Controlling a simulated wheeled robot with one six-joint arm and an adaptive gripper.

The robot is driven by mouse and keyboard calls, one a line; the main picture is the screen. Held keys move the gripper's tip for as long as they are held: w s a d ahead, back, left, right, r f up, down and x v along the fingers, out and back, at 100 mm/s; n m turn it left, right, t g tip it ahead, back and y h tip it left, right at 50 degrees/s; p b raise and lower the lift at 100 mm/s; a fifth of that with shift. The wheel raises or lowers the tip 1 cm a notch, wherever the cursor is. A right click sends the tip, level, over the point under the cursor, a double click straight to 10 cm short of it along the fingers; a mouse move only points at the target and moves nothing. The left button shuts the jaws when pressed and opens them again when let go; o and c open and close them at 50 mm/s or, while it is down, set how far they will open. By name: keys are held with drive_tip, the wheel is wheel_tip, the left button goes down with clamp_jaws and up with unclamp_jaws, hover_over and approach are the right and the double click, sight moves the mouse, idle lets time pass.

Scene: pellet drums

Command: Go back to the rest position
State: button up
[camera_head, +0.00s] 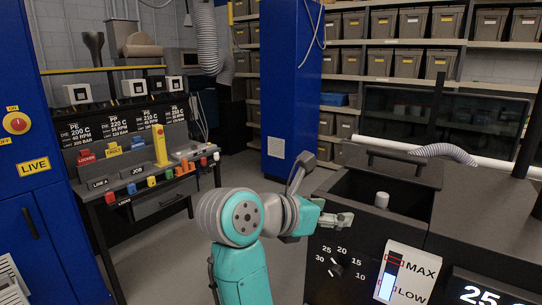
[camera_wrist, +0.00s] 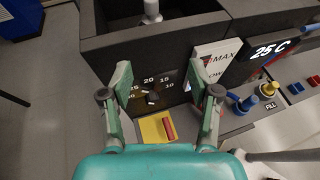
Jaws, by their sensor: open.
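My gripper (camera_head: 338,219) is at the end of my teal arm, near the front of the dark machine with the open hopper (camera_head: 408,190). In the wrist view my gripper (camera_wrist: 163,72) has its two fingers spread wide, with nothing between them. Beyond the fingers is a black dial (camera_wrist: 152,97) with numbers around it; it also shows in the head view (camera_head: 336,267), below my gripper. The fingers look apart from the dial, but the exact gap is hard to tell.
A yellow plate with a red bar (camera_wrist: 157,128) lies below the dial. A level gauge (camera_head: 407,273) and a temperature display (camera_head: 485,292) are to the right. A workbench (camera_head: 150,190) with labelled blocks stands left. Open floor (camera_head: 240,175) lies between bench and machine.

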drive_tip(key=s+d+f+n+t+h, duration=0.1)
drive_tip(key=s+d+f+n+h, duration=0.3)
drive_tip(key=s+d+f+h, duration=0.4)
drive_tip(key=s+d+f+n+t+h, duration=0.1)
drive_tip(key=s+d+f+n+h, duration=0.2)
drive_tip(key=s+d+f+n, duration=0.5)
drive_tip(key=s+a+f+n+t+y, duration=0.1)
drive_tip(key=s+a+f+n+y, duration=0.2)
drive_tip(key=s+f+n+y, duration=0.3)
drive_tip(key=s+a+f+n+t+y, duration=0.2)
drive_tip(key=s+f+n+y, duration=0.4)
drive_tip(key=s+n, duration=0.8)
drive_tip(key=s+a+f+n+t+y, duration=0.1)
drive_tip(key=s+a+f+n+y, duration=0.2)
drive_tip(key=s+f+n+y, duration=0.3)
drive_tip(key=s+n+y, duration=0.4)
drive_tip(key=n, duration=0.4)
drive_tip(key=shift+s+a+f, duration=0.25)
drive_tip(key=shift+a+f, duration=0.1)
